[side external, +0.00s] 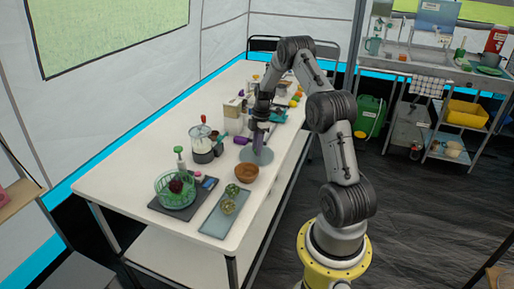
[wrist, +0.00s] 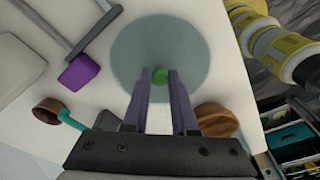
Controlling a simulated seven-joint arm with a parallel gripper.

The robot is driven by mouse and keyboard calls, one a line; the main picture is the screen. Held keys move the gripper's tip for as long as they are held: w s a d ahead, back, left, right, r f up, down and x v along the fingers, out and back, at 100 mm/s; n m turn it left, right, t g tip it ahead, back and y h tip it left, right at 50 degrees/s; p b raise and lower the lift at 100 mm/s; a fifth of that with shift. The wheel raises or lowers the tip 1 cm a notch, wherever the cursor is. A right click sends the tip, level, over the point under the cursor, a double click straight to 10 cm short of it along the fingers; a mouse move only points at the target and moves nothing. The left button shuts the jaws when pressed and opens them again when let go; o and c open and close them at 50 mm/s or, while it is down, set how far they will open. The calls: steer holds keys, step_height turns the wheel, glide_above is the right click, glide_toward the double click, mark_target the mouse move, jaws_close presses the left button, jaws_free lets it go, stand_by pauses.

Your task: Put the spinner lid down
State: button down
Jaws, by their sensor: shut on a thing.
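The spinner lid (side external: 257,156) is a round, translucent grey-green disc. It is beside the wooden bowl in the side view, over the right part of the white table. In the wrist view the lid (wrist: 160,35) lies flat ahead of my fingers, with its green knob (wrist: 160,76) between the fingertips. My gripper (wrist: 158,78) is shut on that knob; in the side view my gripper (side external: 260,143) points down over the lid. I cannot tell whether the lid touches the table.
The wooden bowl (side external: 246,173) is close to the lid. A tray (side external: 208,224) with green items, a pump bottle (side external: 180,159) and a jar with a red knob (side external: 202,151) stand nearby. A purple-handled tool (wrist: 78,72) lies left of the lid. The table's right edge is near.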

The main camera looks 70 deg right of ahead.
steer(key=shift+f, duration=0.15)
steer(key=c, duration=0.7)
jaws_free()
